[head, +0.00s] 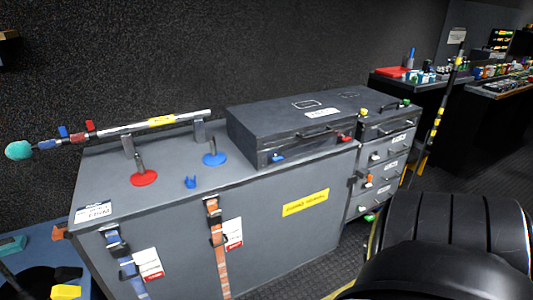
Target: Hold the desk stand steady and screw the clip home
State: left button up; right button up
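A desk stand with a round red base (143,178) and a short dark post stands upright on the grey case top. A second desk stand with a round blue base (214,159) and a similar post stands to its right, nearer the black case. A small blue clip (190,182) lies on the top between them, closer to the front edge, apart from both stands. Neither post visibly carries a clip. Neither of my grippers is in view.
A boom pole (160,121) with a teal tip rests on two uprights along the back of the grey top (105,185). A closed black case (290,120) fills its right side. A drawer unit (385,155) and a large black ribbed shape (455,235) are at right.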

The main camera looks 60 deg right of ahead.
aim_at(214, 158)
jog(key=z, duration=1.5)
